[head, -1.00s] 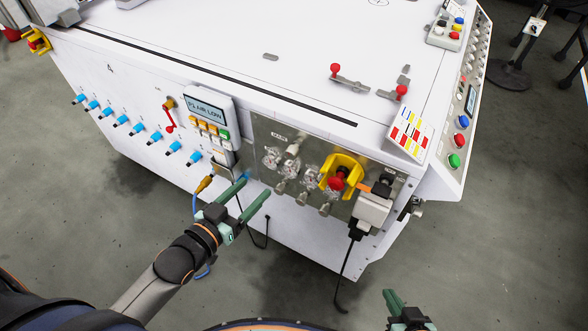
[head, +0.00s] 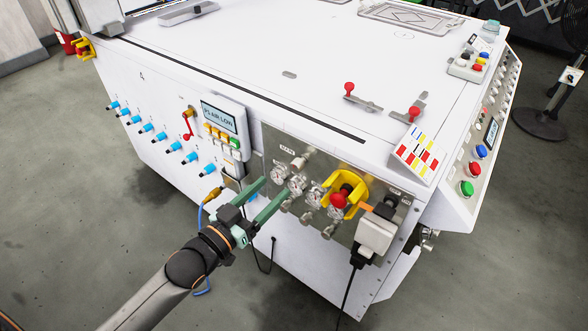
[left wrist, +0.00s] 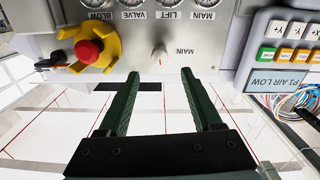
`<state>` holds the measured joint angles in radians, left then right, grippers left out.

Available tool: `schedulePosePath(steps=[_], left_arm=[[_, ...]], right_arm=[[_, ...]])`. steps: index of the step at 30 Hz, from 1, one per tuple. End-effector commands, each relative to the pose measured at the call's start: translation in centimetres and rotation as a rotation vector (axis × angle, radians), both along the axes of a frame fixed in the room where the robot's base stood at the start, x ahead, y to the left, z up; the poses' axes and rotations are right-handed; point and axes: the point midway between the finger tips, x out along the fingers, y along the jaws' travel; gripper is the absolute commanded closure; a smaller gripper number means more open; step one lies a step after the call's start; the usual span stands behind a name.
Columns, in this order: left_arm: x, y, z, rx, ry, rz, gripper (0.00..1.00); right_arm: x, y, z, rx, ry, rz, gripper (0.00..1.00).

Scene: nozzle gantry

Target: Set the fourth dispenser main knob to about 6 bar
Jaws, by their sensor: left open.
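The main knob (head: 299,162) is a small pale knob beside a MAIN label on the grey metal panel (head: 330,168). In the left wrist view the knob (left wrist: 160,57) has a small red mark and the picture is upside down. My left gripper (head: 278,187) is open and empty, in front of the panel's left part and below the knob in the head view. In the left wrist view its fingertips (left wrist: 160,78) straddle the knob's line, apart from it. Several gauges (left wrist: 168,5) are cut off at the top. Their readings are not legible. My right gripper is out of view.
A red button (head: 340,199) in a yellow guard (head: 348,186) sticks out right of the gauges. A white plug block (head: 376,235) with a black cable is further right. A display box (head: 222,125) and blue fittings (head: 175,147) are to the left.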

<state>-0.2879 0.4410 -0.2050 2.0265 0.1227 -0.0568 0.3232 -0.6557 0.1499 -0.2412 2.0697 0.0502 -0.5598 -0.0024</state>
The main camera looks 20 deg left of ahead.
Motion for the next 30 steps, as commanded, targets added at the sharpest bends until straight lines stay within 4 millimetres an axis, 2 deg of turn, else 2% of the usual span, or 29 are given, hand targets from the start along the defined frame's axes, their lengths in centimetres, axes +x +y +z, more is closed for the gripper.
schedulePosePath(steps=[9, 15, 21, 30], left_arm=[[5.0, -1.8, -0.1, 0.000, -0.001, 0.000, 0.34], [7.4, -2.7, -0.1, 0.000, 0.000, 0.000, 0.34], [8.4, -3.1, -0.1, 0.000, 0.001, 0.000, 0.34], [8.4, -3.1, -0.1, 0.001, 0.002, 0.000, 0.35]], right_arm=[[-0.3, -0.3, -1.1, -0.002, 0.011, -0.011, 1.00], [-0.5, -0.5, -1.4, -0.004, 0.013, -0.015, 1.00], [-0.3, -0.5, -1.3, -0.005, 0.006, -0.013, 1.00], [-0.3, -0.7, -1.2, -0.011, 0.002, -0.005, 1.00]])
